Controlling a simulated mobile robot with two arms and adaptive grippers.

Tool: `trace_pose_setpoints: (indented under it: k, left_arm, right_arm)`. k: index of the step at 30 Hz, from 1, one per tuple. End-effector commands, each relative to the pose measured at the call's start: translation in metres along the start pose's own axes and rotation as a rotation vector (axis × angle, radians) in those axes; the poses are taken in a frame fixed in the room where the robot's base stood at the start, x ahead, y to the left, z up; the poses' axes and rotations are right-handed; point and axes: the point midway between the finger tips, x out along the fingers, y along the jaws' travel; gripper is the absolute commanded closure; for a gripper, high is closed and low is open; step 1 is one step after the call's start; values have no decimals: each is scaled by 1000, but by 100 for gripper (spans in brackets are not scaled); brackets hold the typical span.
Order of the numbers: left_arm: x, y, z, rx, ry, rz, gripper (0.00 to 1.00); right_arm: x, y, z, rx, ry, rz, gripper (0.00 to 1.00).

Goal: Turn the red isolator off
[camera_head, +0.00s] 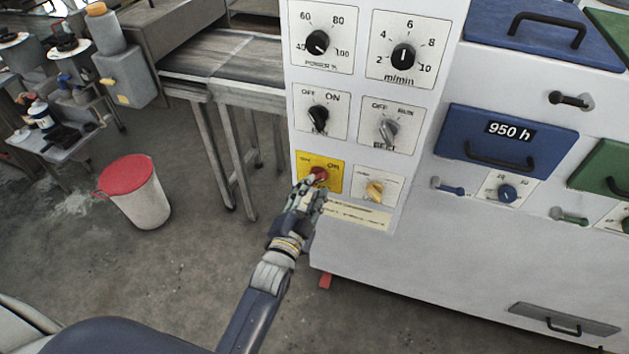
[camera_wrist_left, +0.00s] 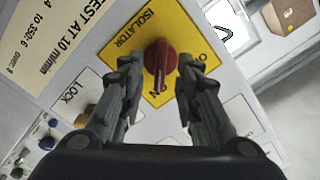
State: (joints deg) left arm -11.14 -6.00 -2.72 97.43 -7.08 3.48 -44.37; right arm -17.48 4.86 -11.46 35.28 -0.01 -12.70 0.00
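The red isolator knob (camera_head: 319,173) sits on a yellow plate (camera_head: 335,184) low on the white control panel, with OFF at its upper left and ON at its upper right in the head view. In the left wrist view the red knob (camera_wrist_left: 161,62) has its grip bar pointing toward the ON lettering. My left gripper (camera_head: 308,184) is at the plate. In the left wrist view its fingers (camera_wrist_left: 160,72) are apart, one on each side of the knob, with a visible gap on the left; contact on the right cannot be told. My right gripper is not in view.
A yellowish LOCK knob (camera_head: 374,190) is close right of the isolator. Two switches, black (camera_head: 318,117) and grey (camera_head: 386,130), are above it. A red-topped bin (camera_head: 138,195) stands left on open floor, near a conveyor (camera_head: 225,60).

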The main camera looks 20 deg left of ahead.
Motion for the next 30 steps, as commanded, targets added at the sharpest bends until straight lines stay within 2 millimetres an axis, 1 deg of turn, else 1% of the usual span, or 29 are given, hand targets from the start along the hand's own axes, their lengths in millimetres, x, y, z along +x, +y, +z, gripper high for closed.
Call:
trace_pose_setpoints:
  k: [1, 6, 10, 17, 18, 20, 21, 22, 30]
  left_arm:
    - [8, -2, -2, -1, 1, -1, 69]
    - [24, -1, 0, -1, 0, -1, 69]
    - [29, 0, 0, -1, -1, 0, 69]
    - [29, 0, 0, -1, -1, 0, 69]
    - [29, 0, 0, -1, -1, 0, 71]
    - [29, 0, 0, -1, -1, 0, 85]
    - [29, 0, 0, -1, -1, 0, 94]
    - [29, 0, 0, -1, -1, 0, 100]
    - [29, 0, 0, -4, 0, 0, 100]
  right_arm:
    - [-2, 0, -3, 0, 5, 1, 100]
    - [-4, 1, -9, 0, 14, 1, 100]
    - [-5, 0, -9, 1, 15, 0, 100]
    - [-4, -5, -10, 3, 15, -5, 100]
    - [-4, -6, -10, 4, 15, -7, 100]
    - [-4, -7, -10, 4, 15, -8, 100]
    - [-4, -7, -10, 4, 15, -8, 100]
    - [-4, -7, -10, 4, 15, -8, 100]
    - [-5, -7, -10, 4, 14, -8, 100]
